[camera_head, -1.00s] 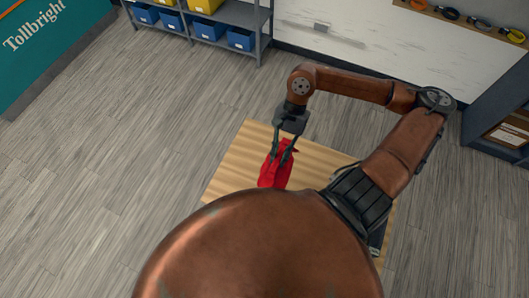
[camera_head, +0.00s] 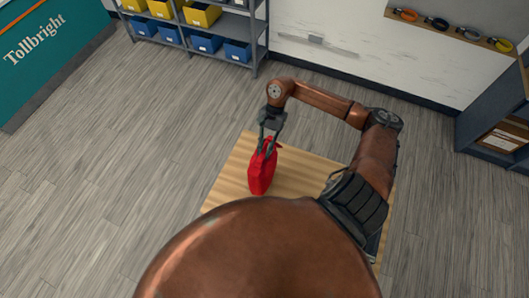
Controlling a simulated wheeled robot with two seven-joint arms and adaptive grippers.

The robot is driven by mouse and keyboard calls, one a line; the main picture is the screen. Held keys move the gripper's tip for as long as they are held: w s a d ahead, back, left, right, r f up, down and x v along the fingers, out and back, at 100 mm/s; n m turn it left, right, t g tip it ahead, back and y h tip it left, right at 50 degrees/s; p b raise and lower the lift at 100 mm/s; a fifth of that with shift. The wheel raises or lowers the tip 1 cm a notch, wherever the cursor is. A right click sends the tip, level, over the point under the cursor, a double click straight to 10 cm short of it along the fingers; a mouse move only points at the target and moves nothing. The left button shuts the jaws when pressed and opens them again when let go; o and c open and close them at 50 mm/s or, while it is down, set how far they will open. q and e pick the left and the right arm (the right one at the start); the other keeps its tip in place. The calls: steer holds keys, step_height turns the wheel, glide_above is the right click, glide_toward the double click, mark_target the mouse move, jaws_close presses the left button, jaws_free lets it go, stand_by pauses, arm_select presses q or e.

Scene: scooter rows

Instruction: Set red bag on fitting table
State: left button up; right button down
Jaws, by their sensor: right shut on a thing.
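A red bag (camera_head: 262,172) shows in the head view, over the far left part of a light wooden table top (camera_head: 231,182). My right gripper (camera_head: 267,147) comes down from above and is shut on the upper part of the bag. The bag hangs roughly upright below the fingers. I cannot tell whether its bottom touches the wood. My own body hides the near part of the table. My left gripper is not in view.
Grey plank floor (camera_head: 110,170) lies open to the left. A grey shelf (camera_head: 259,45) with blue and yellow bins stands at the back. A dark cabinet (camera_head: 480,110) stands at the right. A wall rail (camera_head: 450,32) carries several rings.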

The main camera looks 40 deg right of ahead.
step_height(320, 180, down, 2)
steer(key=shift+p, duration=0.5)
steer(key=shift+f, duration=0.35)
steer(key=shift+f, duration=0.1)
steer(key=c, duration=1.8)
jaws_free()
steer(key=shift+c, duration=0.2)
